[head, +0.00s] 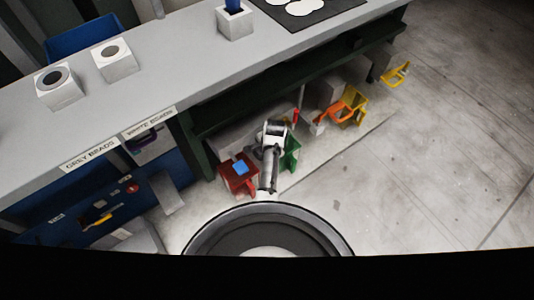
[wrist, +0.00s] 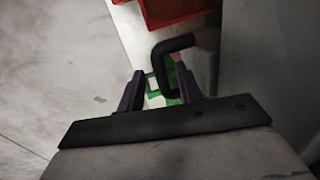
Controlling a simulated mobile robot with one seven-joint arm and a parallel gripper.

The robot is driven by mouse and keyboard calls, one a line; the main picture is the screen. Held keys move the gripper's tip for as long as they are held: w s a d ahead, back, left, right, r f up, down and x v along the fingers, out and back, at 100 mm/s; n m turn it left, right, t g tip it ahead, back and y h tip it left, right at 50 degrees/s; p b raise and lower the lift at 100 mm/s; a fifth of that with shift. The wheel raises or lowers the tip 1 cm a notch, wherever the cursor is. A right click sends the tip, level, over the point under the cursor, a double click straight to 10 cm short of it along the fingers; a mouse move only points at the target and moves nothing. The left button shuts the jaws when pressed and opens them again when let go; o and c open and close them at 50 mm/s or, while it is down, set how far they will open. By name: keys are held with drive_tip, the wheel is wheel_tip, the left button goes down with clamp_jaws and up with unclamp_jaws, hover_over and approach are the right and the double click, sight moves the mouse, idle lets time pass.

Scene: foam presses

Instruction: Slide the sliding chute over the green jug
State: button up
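The green jug (head: 292,155) stands on the low ledge under the counter, just right of my arm, which hides part of it. In the wrist view, green parts (wrist: 160,96) show below and between my fingers. My gripper (wrist: 160,70) has its two dark fingers apart. A dark bent handle (wrist: 174,44) rises between the fingertips, close to the right one; I cannot tell whether they touch. It may belong to the sliding chute, which I cannot clearly make out in the head view.
A red jug (head: 238,178) with a blue block (head: 240,167) stands left of my arm. Orange (head: 341,110) and yellow (head: 397,75) jugs stand farther right. The grey counter (head: 190,65) overhangs the ledge. The floor (head: 400,170) at right is clear.

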clamp_jaws()
drive_tip(key=shift+w+d, duration=0.6)
drive_tip(key=shift+d, duration=0.2)
drive_tip(key=shift+w+d, duration=0.55)
drive_tip(key=shift+d, duration=0.25)
drive_tip(key=shift+o, duration=0.5)
unclamp_jaws()
drive_tip(key=shift+r, duration=0.15)
wheel_tip(320, 180, up, 13)
drive_tip(key=s+d+p, duration=0.1)
drive_tip(key=s, duration=0.1)
drive_tip(key=shift+d+r+p, duration=0.15)
drive_tip(key=shift+d+p, duration=0.1)
drive_tip(key=shift+p, duration=0.15)
